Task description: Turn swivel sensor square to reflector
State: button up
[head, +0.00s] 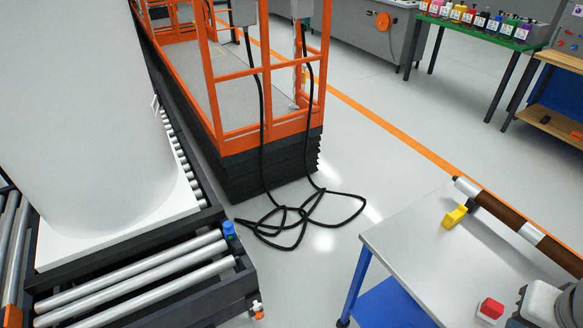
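A small blue device (229,231), which looks like the swivel sensor, sits on the corner of the dark roller conveyor frame (236,262), by the end of the rollers. It is too small to tell which way it faces. I cannot make out a reflector for certain; a small white and orange part (258,310) is low on the conveyor's near right leg. A grey and white piece at the bottom right corner looks like part of my arm. My gripper's fingers are not in view.
An orange lift platform (265,140) stands behind, with black cable (300,215) looped on the floor.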

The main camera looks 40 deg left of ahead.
aim_at(228, 232)
jog(key=u, duration=2.15)
jog(key=k, duration=0.3)
jog(key=z, duration=0.3)
jog(key=i, duration=1.25)
jog(key=u, duration=0.45)
